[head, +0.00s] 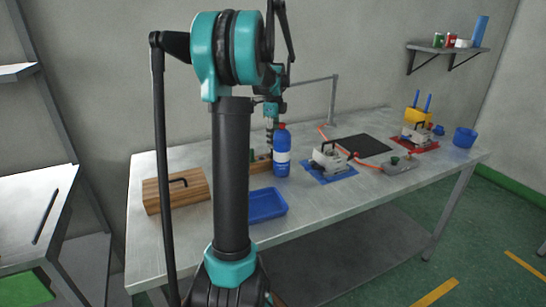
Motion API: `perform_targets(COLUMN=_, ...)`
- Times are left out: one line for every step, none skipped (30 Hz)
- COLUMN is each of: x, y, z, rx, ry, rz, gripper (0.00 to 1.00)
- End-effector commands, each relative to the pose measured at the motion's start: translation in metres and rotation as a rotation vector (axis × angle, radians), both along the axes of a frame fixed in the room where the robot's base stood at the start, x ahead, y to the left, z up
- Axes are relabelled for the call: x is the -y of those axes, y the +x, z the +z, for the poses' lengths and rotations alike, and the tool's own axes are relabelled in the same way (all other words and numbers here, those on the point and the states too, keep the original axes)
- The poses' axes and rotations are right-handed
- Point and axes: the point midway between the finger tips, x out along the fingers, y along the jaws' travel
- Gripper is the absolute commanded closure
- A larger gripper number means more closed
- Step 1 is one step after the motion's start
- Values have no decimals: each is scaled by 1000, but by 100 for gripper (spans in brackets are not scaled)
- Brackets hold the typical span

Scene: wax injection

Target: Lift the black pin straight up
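I cannot pick out the black pin for certain. My gripper (270,143) is small and partly hidden behind my own arm. It points down over a brown wooden block (262,165), just left of a blue bottle (282,158) with a white label. A small green item (251,155) shows at the block, beside my arm column. Whether the fingers are open, shut or on something is too small to see. Part of the block is hidden by my arm.
A wooden box (165,196) with a black handle and a blue tray (262,207) sit nearer the front. Metal clamps on a blue mat (340,176) and a red mat (425,147), a black mat (362,147) and a blue cup (465,137) stand right.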

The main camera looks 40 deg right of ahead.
Motion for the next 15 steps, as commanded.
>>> perform_targets(x=1, y=2, z=-8, rx=0, ry=0, rz=0, gripper=58)
perform_targets(x=1, y=3, z=-13, rx=0, ry=0, rz=0, gripper=58)
perform_targets(x=2, y=4, z=-19, rx=0, ry=0, rz=0, gripper=58)
perform_targets(x=1, y=4, z=-23, rx=0, ry=0, rz=0, gripper=58)
perform_targets(x=1, y=4, z=-26, rx=0, ry=0, rz=0, gripper=58)
perform_targets(x=1, y=4, z=-31, rx=0, ry=0, rz=0, gripper=58)
perform_targets(x=1, y=3, z=-33, rx=0, ry=0, rz=0, gripper=58)
perform_targets(x=1, y=4, z=-35, rx=0, ry=0, rz=0, gripper=58)
perform_targets(x=1, y=4, z=-37, rx=0, ry=0, rz=0, gripper=58)
perform_targets(x=1, y=4, z=-38, rx=0, ry=0, rz=0, gripper=58)
perform_targets(x=1, y=3, z=-38, rx=0, ry=0, rz=0, gripper=58)
perform_targets(x=1, y=3, z=-38, rx=0, ry=0, rz=0, gripper=58)
perform_targets(x=1, y=3, z=-38, rx=0, ry=0, rz=0, gripper=58)
perform_targets(x=1, y=3, z=-38, rx=0, ry=0, rz=0, gripper=58)
perform_targets(x=1, y=3, z=-38, rx=0, ry=0, rz=0, gripper=58)
